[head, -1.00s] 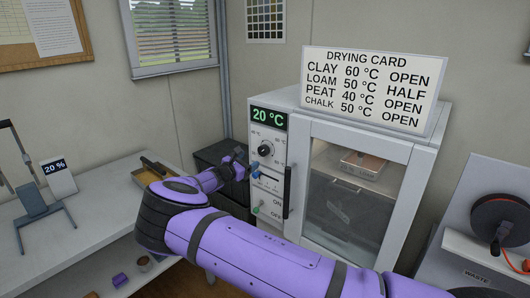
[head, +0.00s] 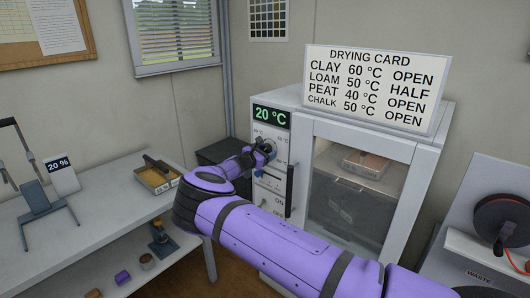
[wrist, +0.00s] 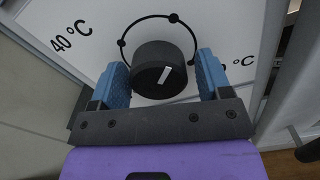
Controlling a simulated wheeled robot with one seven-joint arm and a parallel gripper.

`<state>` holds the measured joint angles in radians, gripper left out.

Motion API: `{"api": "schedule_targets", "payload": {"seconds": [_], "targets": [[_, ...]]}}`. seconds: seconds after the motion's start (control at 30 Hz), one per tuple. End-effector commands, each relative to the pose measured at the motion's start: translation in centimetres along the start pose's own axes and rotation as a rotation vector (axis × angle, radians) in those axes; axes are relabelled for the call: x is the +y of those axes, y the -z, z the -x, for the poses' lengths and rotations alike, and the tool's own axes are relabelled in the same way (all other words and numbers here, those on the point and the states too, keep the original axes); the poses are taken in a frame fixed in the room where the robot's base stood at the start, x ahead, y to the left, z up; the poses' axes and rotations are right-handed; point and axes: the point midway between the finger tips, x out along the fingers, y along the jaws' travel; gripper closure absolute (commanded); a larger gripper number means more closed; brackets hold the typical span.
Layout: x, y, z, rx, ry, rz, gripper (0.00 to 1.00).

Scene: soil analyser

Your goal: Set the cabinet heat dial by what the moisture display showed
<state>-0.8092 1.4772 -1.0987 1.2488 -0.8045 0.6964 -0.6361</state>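The black heat dial (wrist: 160,68) shows in the wrist view with a white mark slanting across its face. A scale arc with dots and "40 °C" surrounds it; another label is partly covered. My gripper (wrist: 163,82) straddles the dial with its blue fingers apart; a small gap shows at the right finger. In the head view my gripper (head: 268,150) is at the panel and hides much of the dial. The cabinet (head: 300,125) has a green readout (head: 271,115) of 20 °C. The moisture display (head: 58,164) at left reads 20 %.
A drying card (head: 375,88) on the cabinet lists clay 60 open, loam 50 half, peat 40 open, chalk 50 open. The glass door (head: 355,205) looks closed, with its handle (head: 290,188) close to my gripper. A tray (head: 157,180) stands on the left bench.

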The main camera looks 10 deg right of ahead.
Motion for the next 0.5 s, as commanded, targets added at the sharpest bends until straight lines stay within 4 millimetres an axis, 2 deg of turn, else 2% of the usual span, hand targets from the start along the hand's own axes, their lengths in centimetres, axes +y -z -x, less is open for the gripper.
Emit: {"api": "schedule_targets", "payload": {"seconds": [0.03, 0.17, 0.2, 0.5], "targets": [[0.01, -0.01, 0.01, 0.0, 0.0, 0.0, 0.41], [0.01, -0.01, 0.02, 0.0, 0.0, 0.0, 0.71], [0.01, -0.01, 0.02, 0.0, 0.0, 0.0, 0.74], [0.02, -0.01, 0.04, 0.0, 0.0, -0.032, 0.74]]}}
